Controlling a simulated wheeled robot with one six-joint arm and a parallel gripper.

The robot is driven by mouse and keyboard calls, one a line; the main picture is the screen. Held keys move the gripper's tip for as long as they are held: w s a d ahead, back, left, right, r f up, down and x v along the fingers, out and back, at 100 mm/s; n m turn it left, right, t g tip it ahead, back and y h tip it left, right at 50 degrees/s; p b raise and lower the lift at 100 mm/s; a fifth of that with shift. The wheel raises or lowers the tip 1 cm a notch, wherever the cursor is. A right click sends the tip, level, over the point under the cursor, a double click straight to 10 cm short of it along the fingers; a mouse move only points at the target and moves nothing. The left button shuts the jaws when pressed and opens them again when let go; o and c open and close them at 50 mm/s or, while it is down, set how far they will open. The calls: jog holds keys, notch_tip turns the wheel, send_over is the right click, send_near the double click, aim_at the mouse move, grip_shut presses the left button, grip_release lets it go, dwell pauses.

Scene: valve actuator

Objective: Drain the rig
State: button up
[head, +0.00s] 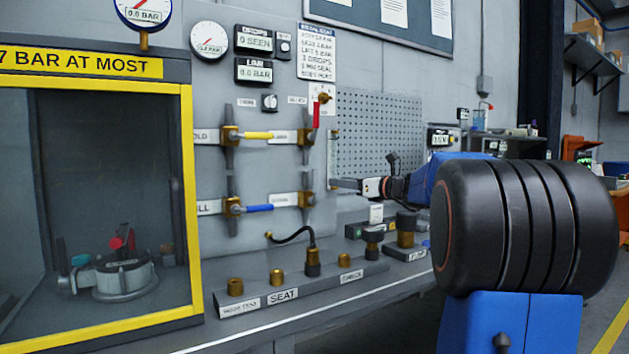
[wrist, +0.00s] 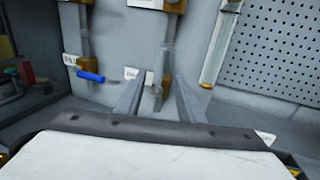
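The rig's wall panel carries pipework with several brass valves. A yellow handle (head: 258,135) and a blue handle (head: 259,208) lie level; a red handle (head: 317,113) hangs down at the upper right. The blue handle also shows in the wrist view (wrist: 90,77). My gripper (head: 338,184) is right of the lower right brass fitting (head: 306,199), pointing left in the head view. Nothing is held. The displays (head: 254,73) read 0 seen and 0.0 bar.
A yellow-framed cabinet (head: 187,210) at left holds a grey valve body (head: 122,278). A bench strip (head: 330,280) carries brass ports labelled SEAT and others; a black hose (head: 292,237) runs to one. A pegboard (head: 385,130) is on the wall behind my arm.

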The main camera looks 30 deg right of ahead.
aim_at(315, 191)
jog(key=x, duration=1.2)
jog(key=shift+w, duration=0.1)
jog(key=shift+c, duration=0.3)
grip_shut()
